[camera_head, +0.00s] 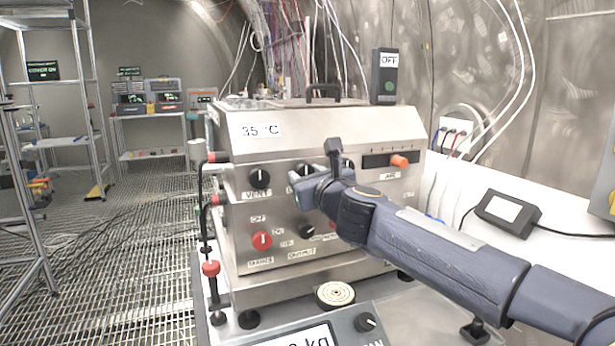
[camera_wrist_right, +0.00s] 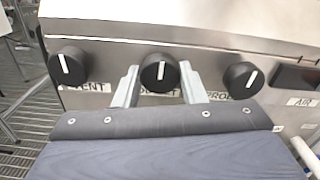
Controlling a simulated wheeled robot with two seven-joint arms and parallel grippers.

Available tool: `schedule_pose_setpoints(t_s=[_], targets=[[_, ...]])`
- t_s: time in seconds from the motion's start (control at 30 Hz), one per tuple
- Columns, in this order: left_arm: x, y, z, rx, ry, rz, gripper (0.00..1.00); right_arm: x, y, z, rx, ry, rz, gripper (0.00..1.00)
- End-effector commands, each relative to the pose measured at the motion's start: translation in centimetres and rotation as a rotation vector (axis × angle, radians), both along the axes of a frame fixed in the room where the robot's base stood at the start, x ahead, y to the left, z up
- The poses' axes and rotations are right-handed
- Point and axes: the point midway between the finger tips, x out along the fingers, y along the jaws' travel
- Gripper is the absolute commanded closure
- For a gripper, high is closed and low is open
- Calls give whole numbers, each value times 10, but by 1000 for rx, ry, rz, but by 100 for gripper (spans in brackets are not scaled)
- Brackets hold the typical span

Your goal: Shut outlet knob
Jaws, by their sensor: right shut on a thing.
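The middle black knob (camera_wrist_right: 160,74) of the steel machine's upper row sits between the VENT knob (camera_wrist_right: 68,68) and a right-hand knob (camera_wrist_right: 242,80). Its label below is mostly hidden by my gripper; only the end shows, and I take it as the outlet knob. Its white pointer line stands about upright. My right gripper (camera_wrist_right: 158,86) is shut on this knob, one finger on each side. In the head view my right gripper (camera_head: 318,174) covers much of the knob. My left gripper is not in view.
The machine (camera_head: 290,133) also carries a red knob (camera_head: 262,240) and an orange-tipped lever (camera_head: 399,161). A black box marked OFF (camera_head: 384,85) stands on top. A scale (camera_head: 330,336) and a round disc (camera_head: 336,294) are in front. A shelf rack stands at left.

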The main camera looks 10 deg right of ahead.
Motion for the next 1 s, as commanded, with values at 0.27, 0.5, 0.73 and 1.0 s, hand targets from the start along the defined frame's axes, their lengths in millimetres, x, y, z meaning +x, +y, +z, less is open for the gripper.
schedule_pose_setpoints(t_s=[0.27, 0.5, 0.73, 1.0], targets=[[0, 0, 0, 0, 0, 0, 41, 0, 0, -2, 3, 5, 0, 53], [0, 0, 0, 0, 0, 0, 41, 0, 0, -1, 2, 2, 0, 41], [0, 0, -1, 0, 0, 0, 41, -7, -1, -1, 1, 1, 0, 41], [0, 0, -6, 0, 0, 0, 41, -51, -10, -1, 0, 0, -1, 41]])
